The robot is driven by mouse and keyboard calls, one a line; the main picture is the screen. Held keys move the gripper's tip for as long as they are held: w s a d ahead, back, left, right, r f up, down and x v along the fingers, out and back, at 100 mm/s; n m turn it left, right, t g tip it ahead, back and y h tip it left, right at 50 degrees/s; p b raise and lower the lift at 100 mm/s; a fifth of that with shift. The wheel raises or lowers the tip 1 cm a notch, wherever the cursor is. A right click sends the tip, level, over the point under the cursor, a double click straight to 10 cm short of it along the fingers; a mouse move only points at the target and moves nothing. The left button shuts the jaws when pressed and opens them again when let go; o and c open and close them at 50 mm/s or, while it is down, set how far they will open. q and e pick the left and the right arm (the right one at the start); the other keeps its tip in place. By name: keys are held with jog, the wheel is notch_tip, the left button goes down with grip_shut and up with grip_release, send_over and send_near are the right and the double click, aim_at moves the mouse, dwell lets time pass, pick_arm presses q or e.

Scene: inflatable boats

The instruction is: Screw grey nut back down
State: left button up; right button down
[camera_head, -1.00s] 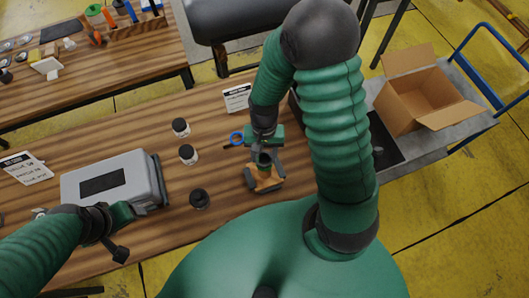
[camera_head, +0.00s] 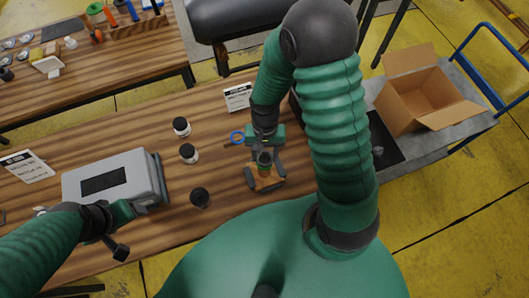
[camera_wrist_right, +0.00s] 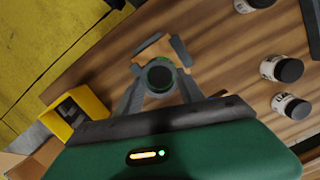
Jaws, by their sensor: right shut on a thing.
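My right gripper (camera_head: 265,178) points down at the table's right part, its two grey fingers on either side of a round dark piece with a green rim (camera_wrist_right: 160,76). An orange-brown base (camera_wrist_right: 158,48) shows beyond this piece, between the fingers, and also in the head view. I cannot make out a separate grey nut there; the fingers and round piece hide much of it. My left gripper (camera_head: 132,210) is beside the front right corner of a grey case (camera_head: 135,174); its jaw opening is unclear.
Two white jars with black lids (camera_head: 181,126) and a dark round piece (camera_head: 200,197) stand left of my right gripper. A blue ring (camera_head: 237,138) and label card (camera_head: 237,97) lie beyond. An open cardboard box (camera_head: 415,98) sits on a cart at right.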

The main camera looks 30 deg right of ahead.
jog(key=shift+f, duration=0.6)
dwell(1.3)
jog(key=shift+s+r+m+p, duration=0.2)
jog(key=shift+m+p, duration=0.25)
jog(key=shift+m, duration=0.75)
jog(key=shift+m+y, duration=0.3)
jog(key=shift+m, duration=0.9)
jog(key=shift+w+d+f+m+t, duration=0.1)
jog(key=shift+f+m+t, duration=0.15)
jog(key=shift+m, duration=0.25)
